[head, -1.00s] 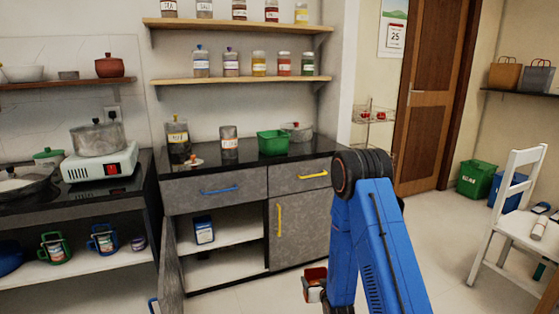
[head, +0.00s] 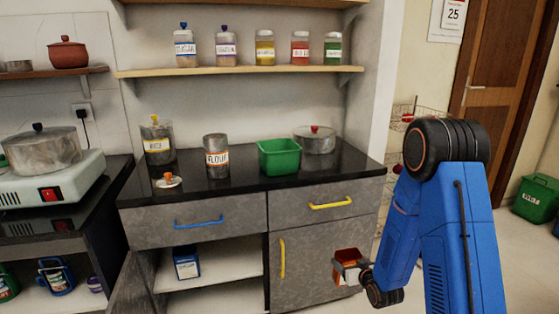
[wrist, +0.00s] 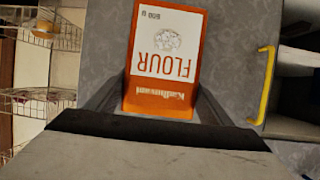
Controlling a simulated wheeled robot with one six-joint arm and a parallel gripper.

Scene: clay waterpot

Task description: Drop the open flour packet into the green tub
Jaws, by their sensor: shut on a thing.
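The flour packet (wrist: 165,50), orange and white, is held between the two fingers of my gripper (wrist: 163,98) in the wrist view; its label reads upside down. In the head view the packet (head: 347,266) is low in front of the right cabinet door, with my gripper (head: 362,278) behind my arm's links and hard to make out. The packet's open end is too small to tell. The green tub (head: 279,160) stands on the black counter between a flour jar and a pot. It looks empty, though its floor is partly hidden. My gripper is below and right of it.
The flour jar (head: 216,160) stands left of the tub, with a loose lid (head: 168,181) nearby. A lidded pot (head: 316,141) is right of the tub. The counter's front edge (head: 290,182) lies above the packet. A green bin (head: 538,200) stands on the floor at right.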

